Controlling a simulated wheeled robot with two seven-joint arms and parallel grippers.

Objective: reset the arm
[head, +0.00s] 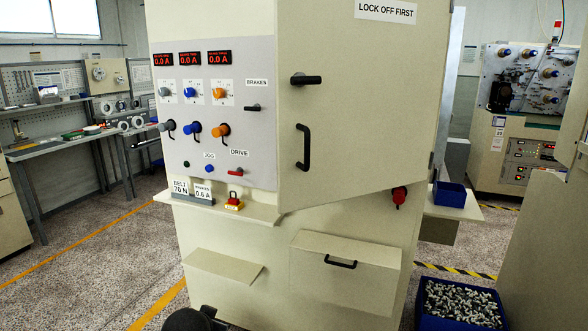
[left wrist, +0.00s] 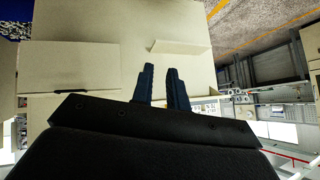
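My left gripper (left wrist: 160,70) shows in the left wrist view, its two dark fingers a little apart with nothing between them. Behind them are beige cabinet panels and a small ledge (left wrist: 181,47). The head view shows neither gripper clearly; only a dark rounded part, probably mine, shows at its bottom edge. My right gripper is in no view. The beige machine cabinet (head: 350,215) stands in front of me.
A lower flap (head: 222,266) also sticks out. A blue crate (head: 430,322) of metal parts stands on the floor at right. A workbench (head: 60,143) stands at left, with open floor before it.

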